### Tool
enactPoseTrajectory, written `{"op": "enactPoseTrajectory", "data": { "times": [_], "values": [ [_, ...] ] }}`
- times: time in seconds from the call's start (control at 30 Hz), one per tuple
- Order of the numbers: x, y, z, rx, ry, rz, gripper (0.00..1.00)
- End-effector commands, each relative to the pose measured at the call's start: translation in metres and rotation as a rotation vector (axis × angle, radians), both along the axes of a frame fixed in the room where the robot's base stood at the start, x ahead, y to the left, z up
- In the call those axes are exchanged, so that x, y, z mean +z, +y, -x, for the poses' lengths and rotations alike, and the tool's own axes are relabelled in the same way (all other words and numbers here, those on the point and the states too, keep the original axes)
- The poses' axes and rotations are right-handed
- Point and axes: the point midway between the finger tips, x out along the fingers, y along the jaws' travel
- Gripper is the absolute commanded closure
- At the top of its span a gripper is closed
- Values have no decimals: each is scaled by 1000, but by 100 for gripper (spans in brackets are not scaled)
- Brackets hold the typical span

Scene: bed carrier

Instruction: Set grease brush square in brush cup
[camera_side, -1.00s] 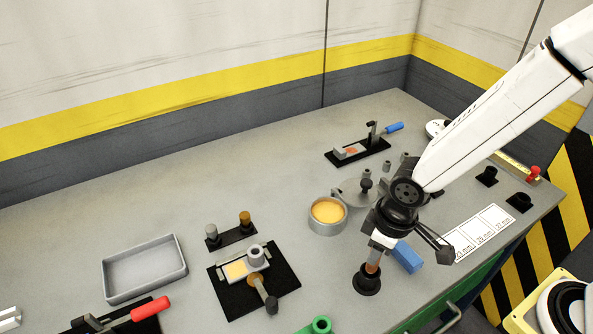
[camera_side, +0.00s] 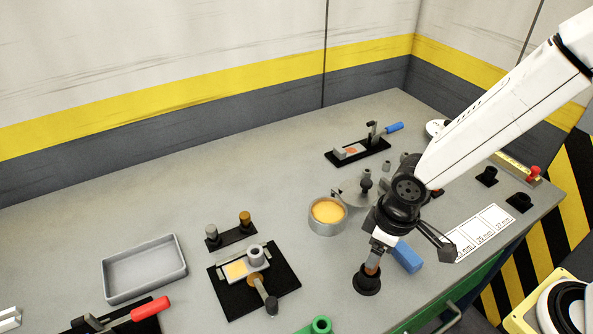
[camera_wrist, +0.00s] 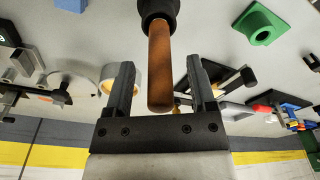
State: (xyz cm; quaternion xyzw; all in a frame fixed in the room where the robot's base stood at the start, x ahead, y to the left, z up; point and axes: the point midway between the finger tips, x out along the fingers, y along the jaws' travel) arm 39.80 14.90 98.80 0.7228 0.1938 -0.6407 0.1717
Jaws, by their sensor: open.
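The grease brush (camera_side: 373,265) stands in the black brush cup (camera_side: 367,283) on the bench. Its brown handle sticks up from the cup, and its lower end is hidden inside. In the wrist view the handle (camera_wrist: 161,65) runs in line with the cup (camera_wrist: 158,10), without a clear tilt. My gripper (camera_side: 378,250) is just above the cup at the handle's top. In the wrist view my gripper (camera_wrist: 160,85) has its fingers apart, one on each side of the handle, with a visible gap to each.
A blue block (camera_side: 407,257) lies close to the right of the brush. A round tin of orange grease (camera_side: 327,213) stands to its left. A black plate with a fixture (camera_side: 285,270) is further left, and a green part (camera_side: 318,326) is at the front. Bare bench lies between them.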

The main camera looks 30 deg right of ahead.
Motion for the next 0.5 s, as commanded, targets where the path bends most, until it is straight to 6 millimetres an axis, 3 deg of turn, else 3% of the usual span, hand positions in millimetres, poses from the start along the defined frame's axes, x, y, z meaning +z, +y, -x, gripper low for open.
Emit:
{"op": "enactPoseTrajectory", "data": {
  "times": [0.5],
  "values": [
    [50, -3, 5, 0, -3, -2, 29]
  ]
}}
